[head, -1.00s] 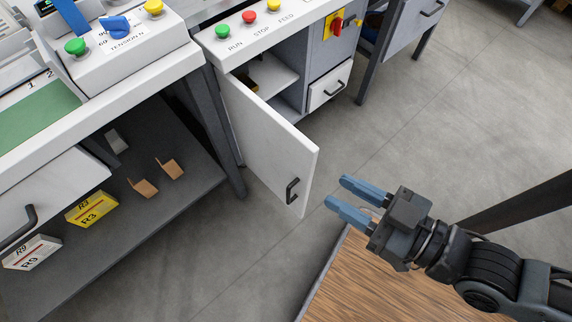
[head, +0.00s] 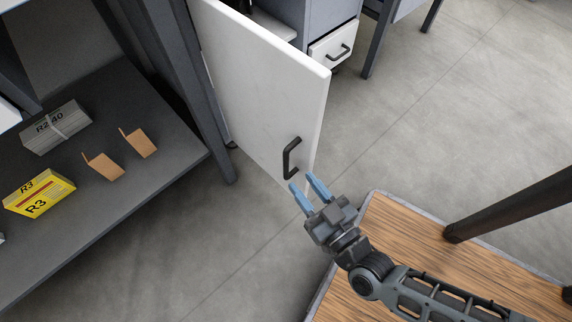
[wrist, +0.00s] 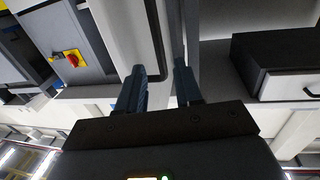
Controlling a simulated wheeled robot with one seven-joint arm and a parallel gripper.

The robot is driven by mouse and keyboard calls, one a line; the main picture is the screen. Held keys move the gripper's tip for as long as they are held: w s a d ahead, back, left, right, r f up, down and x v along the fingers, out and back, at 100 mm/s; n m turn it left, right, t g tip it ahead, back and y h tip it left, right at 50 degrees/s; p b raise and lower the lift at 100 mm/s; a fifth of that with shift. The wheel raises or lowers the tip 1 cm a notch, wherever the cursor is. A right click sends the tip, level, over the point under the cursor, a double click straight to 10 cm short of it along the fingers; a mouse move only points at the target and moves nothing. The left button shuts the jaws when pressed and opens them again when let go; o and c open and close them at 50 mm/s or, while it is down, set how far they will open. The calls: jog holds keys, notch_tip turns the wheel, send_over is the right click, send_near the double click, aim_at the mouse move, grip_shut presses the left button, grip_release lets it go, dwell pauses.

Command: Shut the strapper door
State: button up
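The strapper door (head: 262,85) is a white panel that stands swung open from its cabinet, its black bar handle (head: 291,158) near the free edge. My gripper (head: 307,182) is at the door's lower free corner, just below the handle in the head view. Its two blue fingers are apart, and I see nothing clamped between them. In the wrist view my gripper (wrist: 160,72) shows with the fingers spread, and the dark handle bar (wrist: 155,35) runs just ahead of them. I cannot tell whether a finger touches the handle or door.
A white drawer (head: 333,45) is beside the open cabinet. A wood-topped table (head: 385,235) lies under my arm. A dark shelf at left holds a yellow R3 box (head: 38,193), a grey bundle (head: 56,128) and two brown brackets (head: 138,143). Grey floor (head: 410,130) is clear at right.

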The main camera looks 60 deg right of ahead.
aim_at(288, 164)
jog(key=shift+b+x, duration=0.7)
jog(key=shift+x, duration=3.2)
jog(key=shift+c, duration=0.5)
grip_shut()
jog(key=shift+f, duration=0.1)
